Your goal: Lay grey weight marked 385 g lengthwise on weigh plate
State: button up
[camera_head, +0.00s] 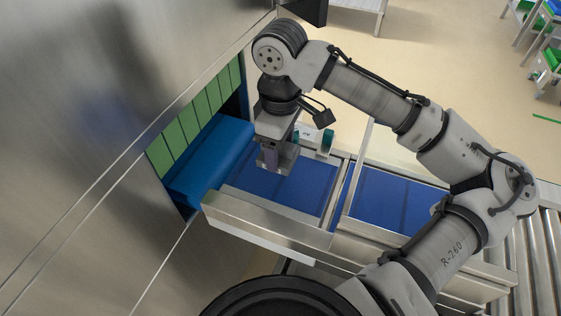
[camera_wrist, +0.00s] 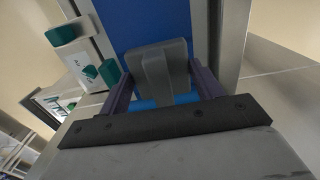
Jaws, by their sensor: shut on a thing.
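My gripper (camera_head: 270,158) points down over the blue surface beside the machine opening. In the wrist view my gripper (camera_wrist: 164,90) has its two purple fingers on either side of a grey block (camera_wrist: 160,60), shut on it. The block is the grey weight by its look; no 385 g marking is readable. In the head view the weight is mostly hidden by the gripper. A blue flat section (camera_head: 295,192) lies below the gripper, framed by metal rails. I cannot tell for sure that it is the weigh plate, or whether the weight touches it.
A metal rail (camera_head: 270,215) borders the near side. Green strips (camera_head: 195,120) hang in the machine opening, with a blue belt end (camera_head: 210,160) before them. A pale box with teal parts (camera_head: 327,140) stands behind the gripper. Another blue section (camera_head: 385,200) lies right.

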jog(key=shift+f+p, duration=0.45)
jog(key=shift+f, duration=2.85)
jog(key=shift+f, duration=0.2)
jog(key=o, duration=1.4)
jog(key=shift+c, duration=0.2)
jog(key=shift+r, duration=0.1)
notch_tip(320, 180, up, 12)
jog(key=b, duration=0.2)
jog(key=shift+r+b, duration=0.1)
jog(key=shift+b, duration=0.25)
